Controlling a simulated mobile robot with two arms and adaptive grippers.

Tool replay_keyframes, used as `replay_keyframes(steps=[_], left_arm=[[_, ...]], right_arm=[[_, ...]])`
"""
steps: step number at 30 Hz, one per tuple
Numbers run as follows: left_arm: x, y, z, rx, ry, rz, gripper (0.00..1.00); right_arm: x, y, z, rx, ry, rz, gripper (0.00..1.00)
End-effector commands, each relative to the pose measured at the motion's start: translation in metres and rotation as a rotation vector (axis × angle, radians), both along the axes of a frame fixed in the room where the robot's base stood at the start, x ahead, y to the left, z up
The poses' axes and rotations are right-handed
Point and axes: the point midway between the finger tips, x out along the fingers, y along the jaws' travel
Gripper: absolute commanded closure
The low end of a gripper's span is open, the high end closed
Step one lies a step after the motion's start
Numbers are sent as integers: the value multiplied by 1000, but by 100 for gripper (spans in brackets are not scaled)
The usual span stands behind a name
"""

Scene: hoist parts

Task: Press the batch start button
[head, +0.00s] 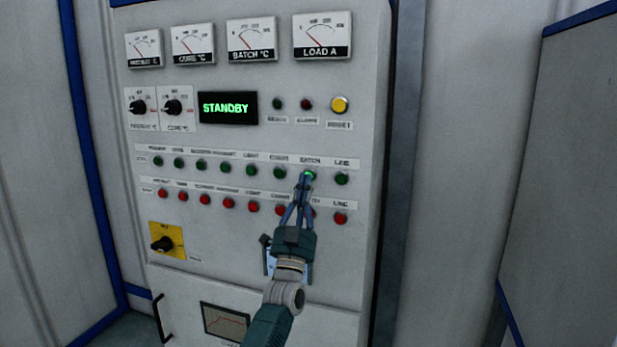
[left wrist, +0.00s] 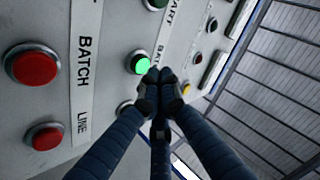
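The batch start button (head: 310,174) is the green one under the BATCH label in the upper button row of the panel, and it is lit bright green. It also shows lit in the left wrist view (left wrist: 137,63). My left gripper (head: 305,181) is shut and empty, its fingers drawn together in a point at the lower edge of this button. In the left wrist view the fingertips (left wrist: 160,80) are right beside the button and overlap its edge; I cannot tell whether they touch it. My right gripper is not in view.
The green LINE button (head: 342,179) is close on the right, and a row of red buttons (head: 253,207) runs below. The display (head: 228,107) reads STANDBY. A yellow reset button (head: 339,104) and a yellow-plated rotary switch (head: 163,244) are also on the panel.

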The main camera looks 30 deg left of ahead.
Motion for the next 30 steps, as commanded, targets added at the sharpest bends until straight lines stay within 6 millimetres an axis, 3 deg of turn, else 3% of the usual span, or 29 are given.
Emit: replay_keyframes(steps=[15, 30], left_arm=[[-44, -11, 2, 0, 1, 0, 100], [-48, -11, 0, 0, 0, 0, 100]], right_arm=[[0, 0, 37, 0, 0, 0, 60], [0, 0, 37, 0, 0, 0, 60]])
